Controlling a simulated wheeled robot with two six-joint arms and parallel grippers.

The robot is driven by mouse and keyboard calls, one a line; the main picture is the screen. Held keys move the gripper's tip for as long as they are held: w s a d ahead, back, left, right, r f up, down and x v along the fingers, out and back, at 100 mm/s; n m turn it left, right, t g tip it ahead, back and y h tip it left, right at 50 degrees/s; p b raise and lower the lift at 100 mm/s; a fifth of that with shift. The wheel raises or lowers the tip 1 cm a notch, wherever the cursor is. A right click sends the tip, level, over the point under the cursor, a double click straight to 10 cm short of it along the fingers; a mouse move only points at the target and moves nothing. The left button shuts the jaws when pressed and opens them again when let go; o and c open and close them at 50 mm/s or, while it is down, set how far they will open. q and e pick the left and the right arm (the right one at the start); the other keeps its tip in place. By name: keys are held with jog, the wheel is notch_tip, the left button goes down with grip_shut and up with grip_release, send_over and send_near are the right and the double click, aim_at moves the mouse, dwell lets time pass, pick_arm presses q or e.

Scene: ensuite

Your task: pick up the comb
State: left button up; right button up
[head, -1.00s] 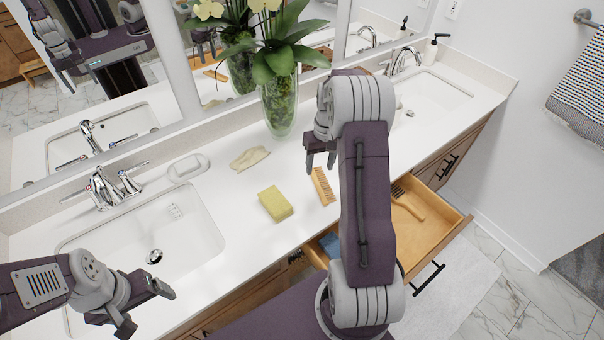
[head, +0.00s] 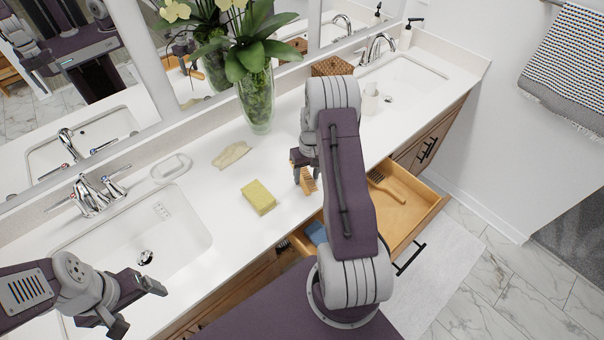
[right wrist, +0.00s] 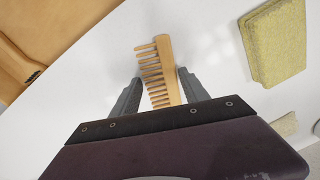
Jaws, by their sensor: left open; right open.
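The wooden comb (head: 308,181) lies on the white counter near its front edge, partly hidden by my right arm in the head view. In the right wrist view the comb (right wrist: 164,72) lies between the two fingers of my right gripper (right wrist: 157,92), its teeth toward the left finger and its spine close to the right finger. My right gripper (head: 301,169) is open, low over the counter at the comb. I cannot tell whether a finger touches it. My left gripper (head: 133,302) is open and empty, over the front of the left sink.
A yellow sponge (head: 258,197) lies left of the comb. An open drawer (head: 415,212) with a wooden brush (head: 388,187) and a blue item juts out below the counter. A glass vase (head: 257,100) with orchids stands behind. The left sink (head: 185,235) is beside the sponge.

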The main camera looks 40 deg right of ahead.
jog(key=c, duration=1)
